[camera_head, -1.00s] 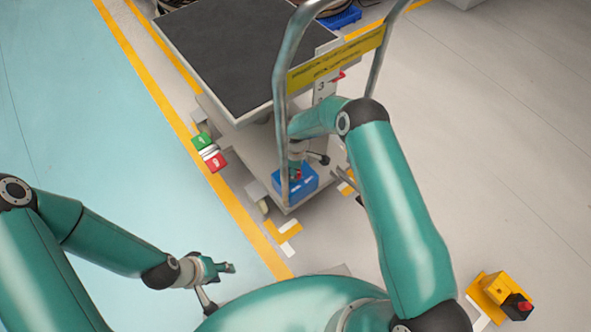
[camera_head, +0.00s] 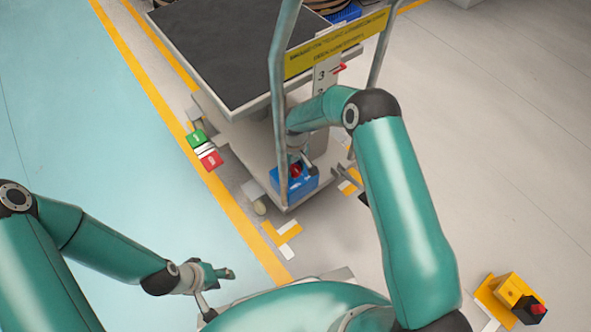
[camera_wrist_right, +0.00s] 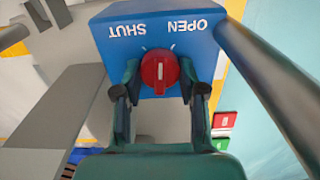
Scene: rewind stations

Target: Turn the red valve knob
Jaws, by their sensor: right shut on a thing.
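The red valve knob (camera_wrist_right: 160,66) sits on the face of a blue box (camera_wrist_right: 165,25) marked SHUT and OPEN, upside down in the right wrist view. The knob's white line points straight up and down, between the two words. My right gripper (camera_wrist_right: 160,82) has a finger on each side of the knob and is shut on it. In the head view, the blue box (camera_head: 306,184) and red knob (camera_head: 296,169) are low on the cart, partly hidden by my right gripper. My left gripper (camera_head: 224,274) is away from the box, low over the floor; its opening is unclear.
The cart (camera_head: 230,50) has a dark top and an upright metal handle (camera_head: 277,110) close to my right arm. A yellow sign (camera_head: 337,45) spans the handle. Green and red blocks (camera_head: 203,147) are at the cart's left. A yellow box with a red button (camera_head: 512,296) stands at lower right.

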